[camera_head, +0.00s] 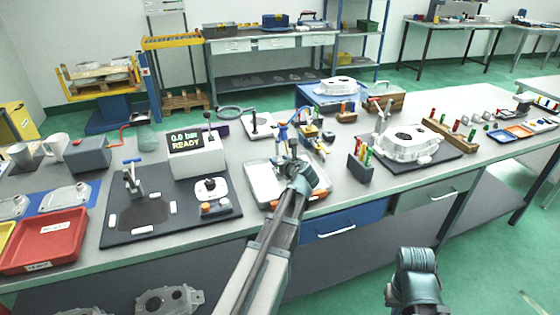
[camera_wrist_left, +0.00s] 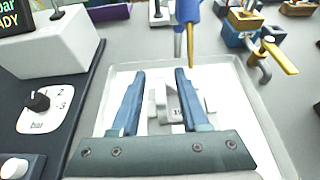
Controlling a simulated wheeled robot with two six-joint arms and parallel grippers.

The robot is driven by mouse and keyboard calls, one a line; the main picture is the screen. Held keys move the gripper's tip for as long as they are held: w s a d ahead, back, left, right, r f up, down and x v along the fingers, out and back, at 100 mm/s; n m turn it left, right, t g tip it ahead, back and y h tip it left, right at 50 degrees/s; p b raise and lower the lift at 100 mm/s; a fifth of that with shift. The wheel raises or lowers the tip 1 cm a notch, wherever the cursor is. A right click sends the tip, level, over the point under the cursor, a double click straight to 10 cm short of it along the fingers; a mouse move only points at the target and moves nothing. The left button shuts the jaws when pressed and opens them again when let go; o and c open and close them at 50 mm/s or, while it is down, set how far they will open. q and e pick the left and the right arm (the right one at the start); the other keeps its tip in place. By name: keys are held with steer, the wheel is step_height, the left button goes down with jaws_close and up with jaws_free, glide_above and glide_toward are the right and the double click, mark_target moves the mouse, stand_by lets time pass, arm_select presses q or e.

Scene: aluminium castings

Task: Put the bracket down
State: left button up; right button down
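My left gripper (camera_head: 287,153) is over the white tray (camera_head: 258,183) at the middle of the bench. In the left wrist view its two blue fingers (camera_wrist_left: 157,88) are apart. A small light-grey metal bracket (camera_wrist_left: 162,102) lies in the tray (camera_wrist_left: 240,105) between and below the fingers, with visible gaps beside it. In the head view the gripper and wrist hide the bracket. My right arm shows only as a dark link at the lower right; its fingers are out of view.
A blue tool with a brass tip (camera_wrist_left: 190,28) hangs just beyond the fingers. A dark panel with a pressure knob (camera_wrist_left: 38,101) lies left of the tray. A READY display box (camera_head: 196,154) stands left. A large casting (camera_head: 408,143) sits on a mat at right.

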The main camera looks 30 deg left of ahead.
arm_select(q)
steer(key=shift+r, duration=0.1)
steer(key=shift+s+d+r+p, duration=0.15)
steer(key=shift+d+r+p, duration=0.05)
steer(key=shift+r+p, duration=0.1)
steer(key=p+v, duration=0.4)
steer(key=v, duration=0.7)
steer(key=shift+s+d, duration=0.15)
steer(key=shift+s, duration=0.05)
steer(key=s+d+f+n+g+h, duration=0.3)
steer(key=s+d+n, duration=0.3)
steer(key=d, duration=0.3)
steer(key=s+d+f+n+g+h, duration=0.3)
steer(key=s+d+f+n, duration=0.3)
steer(key=d, duration=0.4)
steer(key=s+d+f+n+g+h, duration=0.3)
steer(key=s+d+f+n, duration=0.1)
steer(key=s+d+n, duration=0.4)
steer(key=shift+d+f+n, duration=0.2)
steer(key=shift+d+n, duration=0.65)
steer(key=shift+n, duration=0.25)
